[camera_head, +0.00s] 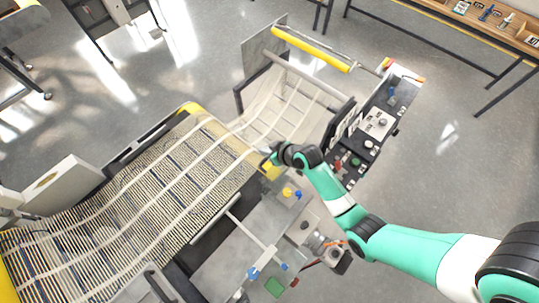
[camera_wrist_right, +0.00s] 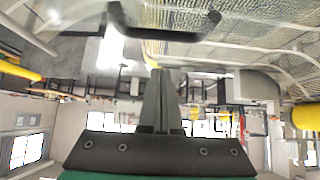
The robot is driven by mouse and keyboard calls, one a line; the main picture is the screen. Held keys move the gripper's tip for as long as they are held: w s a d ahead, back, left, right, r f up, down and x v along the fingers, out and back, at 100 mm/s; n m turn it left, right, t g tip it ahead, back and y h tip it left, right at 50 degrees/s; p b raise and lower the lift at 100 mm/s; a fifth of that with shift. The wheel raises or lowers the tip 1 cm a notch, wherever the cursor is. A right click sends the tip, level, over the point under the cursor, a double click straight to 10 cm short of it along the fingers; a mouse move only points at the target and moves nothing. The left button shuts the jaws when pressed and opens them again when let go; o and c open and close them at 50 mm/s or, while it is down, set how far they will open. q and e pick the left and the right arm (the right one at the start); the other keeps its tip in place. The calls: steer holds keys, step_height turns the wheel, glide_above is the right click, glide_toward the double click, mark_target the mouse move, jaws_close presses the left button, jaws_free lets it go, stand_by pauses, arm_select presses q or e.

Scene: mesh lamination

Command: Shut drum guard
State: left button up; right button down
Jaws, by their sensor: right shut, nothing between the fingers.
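My right gripper (camera_head: 268,158) is at the yellow-ended edge of the machine, beside the mesh (camera_head: 160,165), with its arm coming from the lower right. In the right wrist view its fingers (camera_wrist_right: 161,72) are together with nothing between them. A dark bar handle (camera_wrist_right: 165,34) shows just beyond the fingertips there; a gap seems to lie between, though depth is hard to judge. I cannot tell for sure which part is the drum guard; a yellow bar (camera_head: 310,49) beside an upright grey panel (camera_head: 262,50) stands at the machine's far end. My left gripper is not in view.
A control panel (camera_head: 376,124) with buttons stands right of the mesh. A grey deck (camera_head: 235,235) with small blue and yellow knobs lies in front. A bench (camera_head: 480,30) with tools is at the top right. The floor on the right is clear.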

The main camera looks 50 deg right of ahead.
step_height(320, 180, down, 4)
steer(key=shift+s+r+p, duration=0.1)
steer(key=shift+s+p, duration=0.05)
steer(key=shift+p, duration=0.95)
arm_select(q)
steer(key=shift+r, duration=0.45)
